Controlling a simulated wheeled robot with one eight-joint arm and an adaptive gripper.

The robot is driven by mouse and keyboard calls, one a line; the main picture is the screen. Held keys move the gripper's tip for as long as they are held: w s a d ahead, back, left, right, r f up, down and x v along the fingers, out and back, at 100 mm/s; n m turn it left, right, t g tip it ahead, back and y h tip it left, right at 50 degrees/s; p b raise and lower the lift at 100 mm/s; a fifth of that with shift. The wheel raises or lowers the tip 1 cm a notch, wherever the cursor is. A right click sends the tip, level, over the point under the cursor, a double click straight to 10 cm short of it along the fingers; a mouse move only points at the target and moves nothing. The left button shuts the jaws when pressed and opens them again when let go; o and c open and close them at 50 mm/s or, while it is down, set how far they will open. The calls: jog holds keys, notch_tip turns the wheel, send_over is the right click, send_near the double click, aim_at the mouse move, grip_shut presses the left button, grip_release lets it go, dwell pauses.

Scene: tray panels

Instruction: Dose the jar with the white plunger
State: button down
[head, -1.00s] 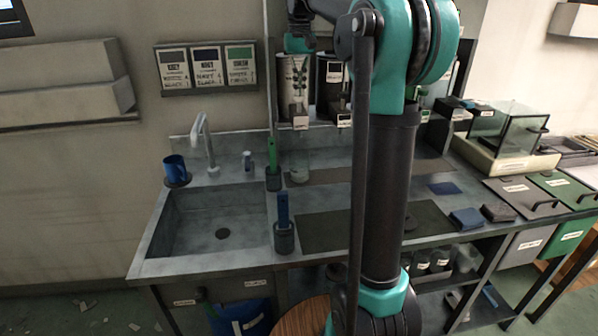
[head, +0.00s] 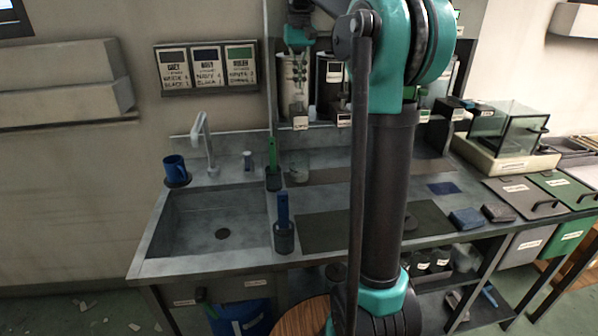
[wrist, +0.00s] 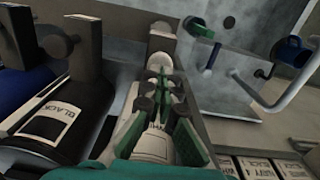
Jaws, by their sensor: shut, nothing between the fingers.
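The white dispenser (head: 287,76) stands on the back shelf, left of a black one (head: 328,75). In the wrist view the white dispenser's labelled body (wrist: 152,143) is behind my fingers. A pale round part (wrist: 160,62), perhaps its plunger, shows just past the fingertips. My gripper (head: 297,84) is shut and empty, in front of the white dispenser; its green fingers also show in the wrist view (wrist: 159,80). I cannot tell whether they touch the plunger. A clear glass jar (head: 299,166) stands on the counter below, right of the green-handled tool; its contents are unclear.
A black-labelled dispenser (wrist: 62,112) stands close beside my fingers. The sink (head: 215,225), tap (head: 207,145) and blue mug (head: 175,168) are at the left. Holders with a green tool (head: 272,155) and a blue tool (head: 283,212) stand near the jar. A dark mat (head: 325,229) is clear.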

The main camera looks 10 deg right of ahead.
aim_at(300, 94)
jog(key=shift+f, duration=0.1)
jog(key=shift+f, duration=2.15)
jog(key=shift+r, duration=2.25)
jog(key=shift+r, duration=0.1)
jog(key=shift+r, duration=2.9)
